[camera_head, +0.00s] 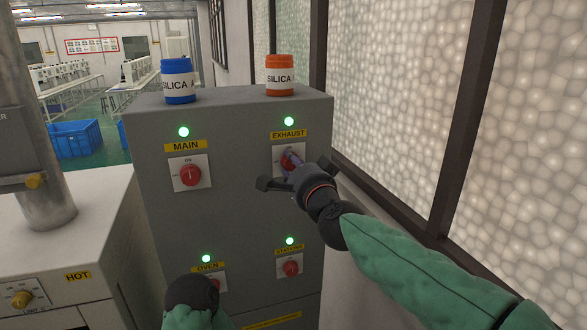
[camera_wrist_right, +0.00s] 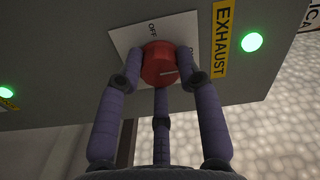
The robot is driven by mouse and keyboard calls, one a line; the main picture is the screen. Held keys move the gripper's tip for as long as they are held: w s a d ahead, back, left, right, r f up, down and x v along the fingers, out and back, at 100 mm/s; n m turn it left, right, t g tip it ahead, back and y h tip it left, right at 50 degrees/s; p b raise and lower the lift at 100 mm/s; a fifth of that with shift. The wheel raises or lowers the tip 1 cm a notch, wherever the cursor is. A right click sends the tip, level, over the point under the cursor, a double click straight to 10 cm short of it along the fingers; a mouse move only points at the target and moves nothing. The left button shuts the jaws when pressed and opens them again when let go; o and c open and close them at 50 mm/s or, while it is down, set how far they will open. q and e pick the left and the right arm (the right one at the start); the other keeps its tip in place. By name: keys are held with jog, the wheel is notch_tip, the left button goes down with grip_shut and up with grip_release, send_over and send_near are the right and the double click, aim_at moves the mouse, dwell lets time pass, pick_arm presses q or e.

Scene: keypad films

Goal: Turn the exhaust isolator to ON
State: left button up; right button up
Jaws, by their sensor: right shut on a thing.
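The exhaust isolator is a red round knob (camera_head: 288,160) on a white plate, under the yellow EXHAUST label (camera_head: 288,134) on the grey cabinet. My right gripper (camera_head: 290,162) is on it, its fingers shut around the knob. In the right wrist view the red knob (camera_wrist_right: 160,64) sits between the fingers. Its pale pointer mark faces the EXHAUST label side. OFF shows on the plate; the marking nearest the label is partly hidden by a finger. The green lamp (camera_head: 289,121) above the label is lit. My left gripper is not in view; only a dark joint of that arm shows.
The MAIN knob (camera_head: 190,175) is to the left, with OVEN (camera_head: 218,283) and another red knob (camera_head: 290,267) below. Blue (camera_head: 178,82) and orange (camera_head: 279,75) SILICA jars stand on top of the cabinet. A window wall is close on the right.

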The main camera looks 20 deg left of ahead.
jog(key=shift+d+r, duration=0.25)
jog(key=shift+r, duration=0.2)
jog(key=o, duration=1)
jog(key=shift+w, duration=0.1)
jog(key=shift+o, duration=0.7)
jog(key=shift+f, duration=0.25)
jog(key=v, duration=1.2)
